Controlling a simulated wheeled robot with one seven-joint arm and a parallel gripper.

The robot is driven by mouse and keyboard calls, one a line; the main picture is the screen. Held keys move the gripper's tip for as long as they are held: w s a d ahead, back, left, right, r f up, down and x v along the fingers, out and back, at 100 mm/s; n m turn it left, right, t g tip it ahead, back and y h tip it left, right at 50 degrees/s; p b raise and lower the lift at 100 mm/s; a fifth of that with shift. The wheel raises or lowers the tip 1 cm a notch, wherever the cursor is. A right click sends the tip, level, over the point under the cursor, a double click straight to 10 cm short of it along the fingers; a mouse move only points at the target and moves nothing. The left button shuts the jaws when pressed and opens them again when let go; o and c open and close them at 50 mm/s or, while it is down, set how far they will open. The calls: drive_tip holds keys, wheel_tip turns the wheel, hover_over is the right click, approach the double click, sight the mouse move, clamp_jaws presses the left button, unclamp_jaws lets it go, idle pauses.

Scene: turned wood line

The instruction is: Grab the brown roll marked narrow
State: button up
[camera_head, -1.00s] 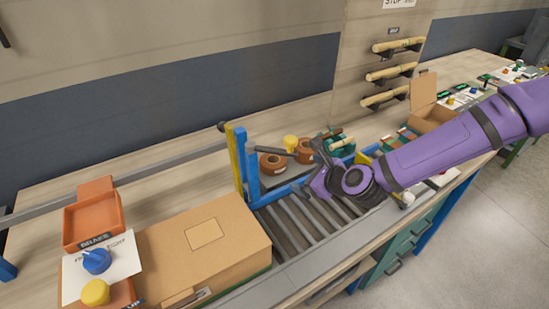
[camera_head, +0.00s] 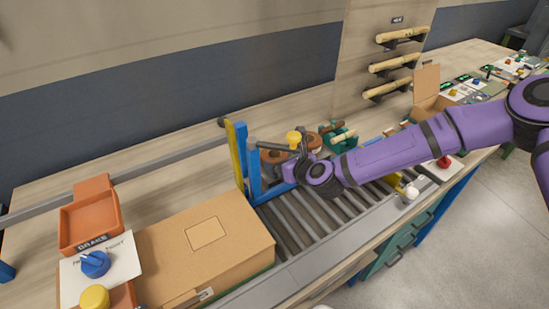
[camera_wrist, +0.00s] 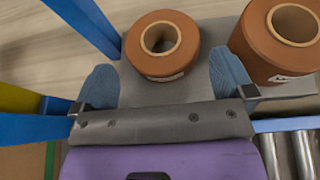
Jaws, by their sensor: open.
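Two brown rolls with hollow cores stand side by side on a grey mat. The left roll (camera_wrist: 165,66) looks lower than the right roll (camera_wrist: 262,62). Each has a small white label on its side, too small to read, so I cannot confirm which is marked narrow. My gripper (camera_wrist: 164,80) is open and empty, with its blue fingertips on either side of the near edge of the left roll.
Blue and yellow posts (camera_head: 243,160) rise just left of the rolls. The roller conveyor (camera_head: 310,215) runs in front, with a large cardboard box (camera_head: 207,245) at its left. A yellow knob (camera_head: 293,137) and a green rack (camera_head: 342,136) stand close behind the gripper.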

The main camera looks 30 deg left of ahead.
sight(270, 152)
drive_tip(key=x, duration=0.5)
drive_tip(key=shift+w+r, duration=0.1)
drive_tip(key=shift+r, duration=0.05)
drive_tip(key=shift+c, duration=0.2)
drive_tip(key=c, duration=0.6)
drive_tip(key=shift+r, duration=0.1)
